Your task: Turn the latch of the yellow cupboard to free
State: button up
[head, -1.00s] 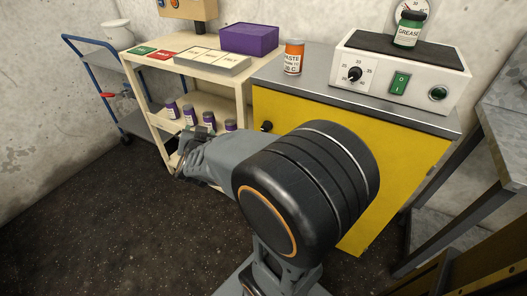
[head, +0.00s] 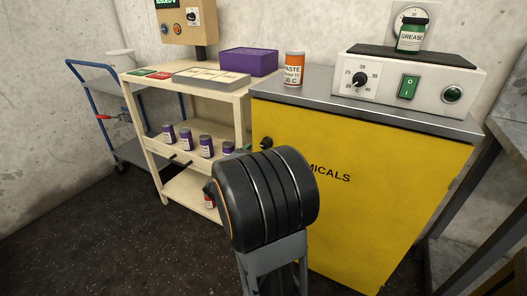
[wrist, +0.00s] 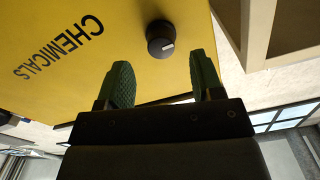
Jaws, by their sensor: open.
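The yellow cupboard (head: 400,210) stands at centre right, with "CHEMICALS" on its front. Its latch is a round black knob (head: 266,143) near the upper left corner, partly behind my arm in the head view. In the wrist view the yellow front (wrist: 125,40) appears turned over, and the knob (wrist: 160,40) shows a short pale mark pointing to the lower right. My gripper (wrist: 162,75) has its two green-padded fingers apart, with nothing between them. The knob shows beyond the fingertips, roughly in line with the gap. In the head view my arm hides most of the gripper.
An orange tin (head: 294,69) and a white heater unit (head: 405,85) with a green jar (head: 412,33) stand on the cupboard top. A grey metal bench (head: 510,140) is at the right.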

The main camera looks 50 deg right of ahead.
aim_at(263, 147)
jog(key=shift+b+x, duration=0.5)
jog(key=shift+x, duration=2.1)
jog(key=shift+c, duration=0.2)
jog(key=c, duration=0.9)
jog(key=shift+r, duration=0.1)
